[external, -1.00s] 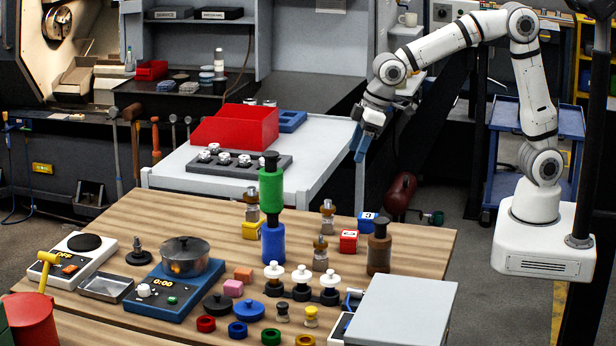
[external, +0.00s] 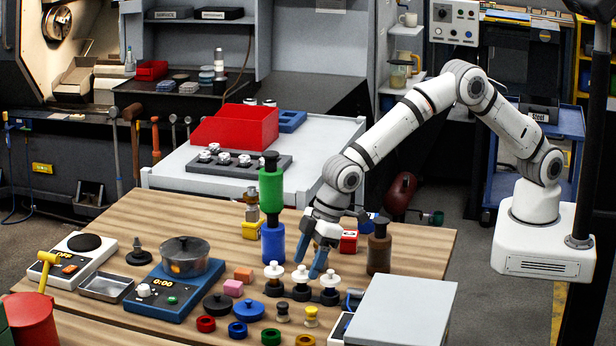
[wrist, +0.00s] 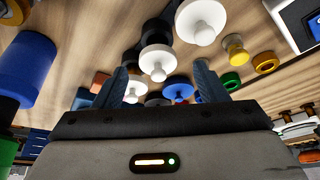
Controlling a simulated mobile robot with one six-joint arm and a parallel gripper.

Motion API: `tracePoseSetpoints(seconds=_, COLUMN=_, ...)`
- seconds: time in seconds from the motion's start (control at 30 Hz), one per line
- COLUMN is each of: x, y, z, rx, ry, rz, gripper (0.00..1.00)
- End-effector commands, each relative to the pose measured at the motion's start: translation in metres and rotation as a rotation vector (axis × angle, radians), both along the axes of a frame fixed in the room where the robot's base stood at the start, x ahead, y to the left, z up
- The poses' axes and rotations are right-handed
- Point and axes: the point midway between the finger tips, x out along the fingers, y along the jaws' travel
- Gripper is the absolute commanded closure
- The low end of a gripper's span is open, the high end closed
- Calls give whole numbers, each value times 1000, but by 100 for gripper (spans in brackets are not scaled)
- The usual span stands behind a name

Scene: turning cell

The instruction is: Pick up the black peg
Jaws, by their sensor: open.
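A small dark peg (external: 283,312), the best match for the black peg, stands near the table's front beside a yellow peg (external: 311,316). I cannot pick it out surely in the wrist view. My gripper (external: 309,260) points down, open and empty, above and behind the row of white-topped pegs with black bases (external: 301,284).
A blue, green and black stack (external: 272,190) stands left of my gripper. A brown cylinder (external: 379,250) and red block (external: 348,241) are to its right. Coloured rings (external: 270,336) lie at the front. A grey box (external: 403,308) stands front right. Bare wood is at back left.

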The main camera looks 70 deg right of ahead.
Motion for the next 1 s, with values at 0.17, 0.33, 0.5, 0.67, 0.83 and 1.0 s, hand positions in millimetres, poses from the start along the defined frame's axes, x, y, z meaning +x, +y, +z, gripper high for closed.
tracePoseSetpoints(seconds=0.17, x=7, y=3, z=-22, rx=-3, ry=2, rz=0, gripper=34)
tracePoseSetpoints(seconds=0.33, x=13, y=8, z=-39, rx=-1, ry=2, rz=0, gripper=34)
tracePoseSetpoints(seconds=0.5, x=14, y=8, z=-43, rx=0, ry=0, rz=0, gripper=34)
tracePoseSetpoints(seconds=0.67, x=14, y=8, z=-43, rx=0, ry=0, rz=0, gripper=37)
tracePoseSetpoints(seconds=0.83, x=14, y=8, z=-43, rx=0, ry=0, rz=-1, gripper=51)
tracePoseSetpoints(seconds=1.0, x=14, y=8, z=-43, rx=0, ry=0, rz=0, gripper=65)
